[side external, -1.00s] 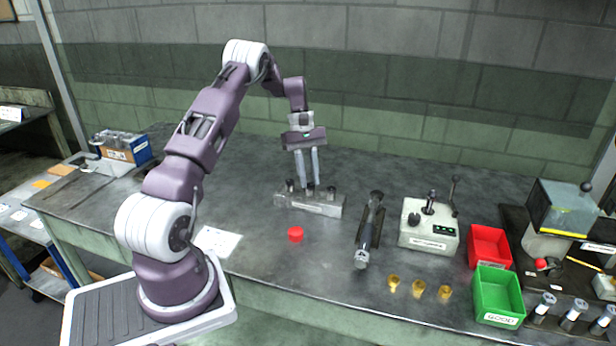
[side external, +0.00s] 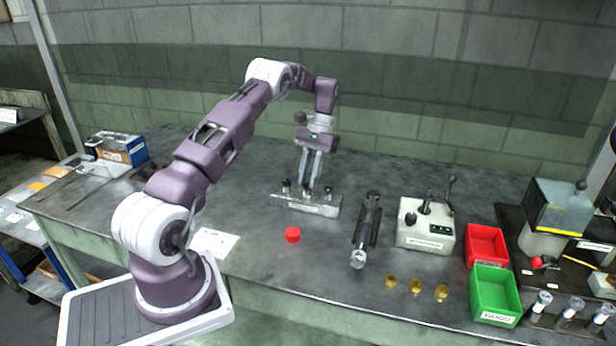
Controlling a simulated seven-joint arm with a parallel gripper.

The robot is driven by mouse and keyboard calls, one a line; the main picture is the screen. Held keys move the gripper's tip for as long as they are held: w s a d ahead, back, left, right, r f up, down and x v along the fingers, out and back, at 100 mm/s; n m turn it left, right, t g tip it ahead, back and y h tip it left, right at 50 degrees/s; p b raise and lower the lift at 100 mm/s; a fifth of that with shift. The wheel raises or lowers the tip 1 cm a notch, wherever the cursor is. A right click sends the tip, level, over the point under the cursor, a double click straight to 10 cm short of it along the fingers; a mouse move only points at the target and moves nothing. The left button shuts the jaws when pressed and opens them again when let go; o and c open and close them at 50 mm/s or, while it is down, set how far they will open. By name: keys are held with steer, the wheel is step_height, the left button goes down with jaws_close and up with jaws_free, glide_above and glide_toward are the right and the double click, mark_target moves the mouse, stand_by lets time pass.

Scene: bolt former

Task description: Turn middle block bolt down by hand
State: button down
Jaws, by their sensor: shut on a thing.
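A low grey metal block (side external: 306,205) stands on the bench with a row of dark bolts standing up from its top. The left bolt (side external: 286,186) and the right bolt (side external: 328,192) show clear of my gripper. My gripper (side external: 308,188) points down over the middle of the block, with its fingers shut on the middle bolt. The fingers hide most of that bolt, so its height in the block cannot be seen.
A red cap (side external: 292,235) and a white paper (side external: 214,242) lie in front of the block. A dark tool on a stand (side external: 366,230), a white control box (side external: 427,232), brass pieces (side external: 416,286), a red bin (side external: 487,246) and a green bin (side external: 496,296) are to the right.

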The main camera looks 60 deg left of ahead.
steer(key=shift+w+d+r+m+y, duration=0.1)
steer(key=shift+m+y, duration=0.3)
steer(key=shift+m, duration=0.75)
steer(key=shift+d+m+y, duration=0.1)
steer(key=shift+m+y, duration=0.3)
steer(key=shift+m, duration=0.75)
steer(key=c, duration=1.2)
jaws_free()
steer(key=shift+g, duration=0.3)
steer(key=shift+c, duration=0.2)
steer(key=v, duration=0.7)
steer(key=shift+d+r, duration=0.15)
